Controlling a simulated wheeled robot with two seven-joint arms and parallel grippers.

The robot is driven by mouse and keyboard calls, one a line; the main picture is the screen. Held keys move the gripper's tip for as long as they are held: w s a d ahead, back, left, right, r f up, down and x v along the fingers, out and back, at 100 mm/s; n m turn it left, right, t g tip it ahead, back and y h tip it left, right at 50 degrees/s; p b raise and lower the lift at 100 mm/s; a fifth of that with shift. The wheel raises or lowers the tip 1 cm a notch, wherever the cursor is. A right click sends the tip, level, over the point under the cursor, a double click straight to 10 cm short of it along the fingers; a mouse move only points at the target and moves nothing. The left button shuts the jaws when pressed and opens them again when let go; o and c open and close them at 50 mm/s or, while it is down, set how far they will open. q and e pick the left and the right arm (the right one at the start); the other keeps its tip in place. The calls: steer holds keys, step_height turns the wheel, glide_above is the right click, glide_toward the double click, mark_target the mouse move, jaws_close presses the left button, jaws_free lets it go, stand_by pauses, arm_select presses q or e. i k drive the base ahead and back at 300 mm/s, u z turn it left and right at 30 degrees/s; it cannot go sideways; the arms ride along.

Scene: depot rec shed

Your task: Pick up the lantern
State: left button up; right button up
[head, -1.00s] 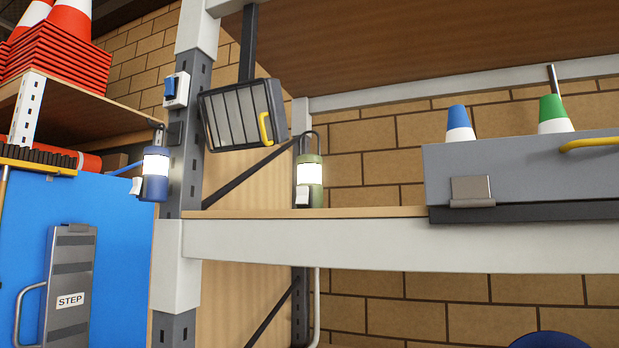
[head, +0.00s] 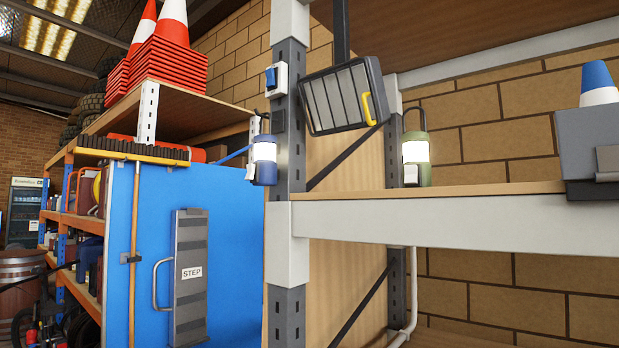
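Two lit lanterns show in the head view. A blue lantern (head: 264,172) hangs by its handle on the left side of the shelf's front upright. A green lantern (head: 416,174) stands upright on the wooden shelf board, to the right of that upright, with its dark handle loop raised. Neither of my grippers is in view.
A grey caged lamp (head: 341,95) hangs above the shelf between the lanterns. A grey box (head: 590,155) stands at the shelf's right end. A blue panel (head: 228,250) carries a STEP ramp (head: 189,280). The shelf's white front beam (head: 440,222) crosses the right side.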

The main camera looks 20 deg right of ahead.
mark_target(415, 144)
steer(key=u, duration=1)
steer(key=i, duration=1.8)
steer(key=z, duration=3)
